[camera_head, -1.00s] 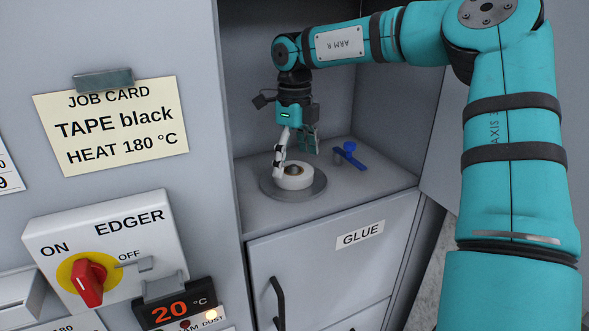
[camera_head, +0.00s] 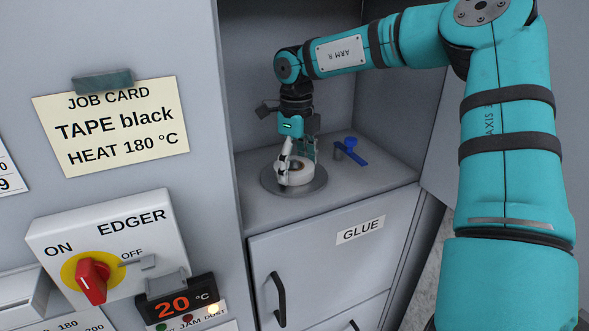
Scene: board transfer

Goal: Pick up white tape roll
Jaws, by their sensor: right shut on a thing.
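The white tape roll (camera_head: 294,174) has a brown core and is at the grey round plate (camera_head: 312,186) in the open cabinet niche. My right gripper (camera_head: 298,168) reaches down from above and is shut on the roll, with one white finger at its near left side and a teal finger at its far right. I cannot tell whether the roll still touches the plate. My left gripper is not in view.
A blue tool (camera_head: 349,151) lies on the niche shelf right of the plate. The niche has side walls close by. Below is a door labelled GLUE (camera_head: 360,230). At left are a job card (camera_head: 112,124) reading TAPE black and the EDGER switch (camera_head: 92,282).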

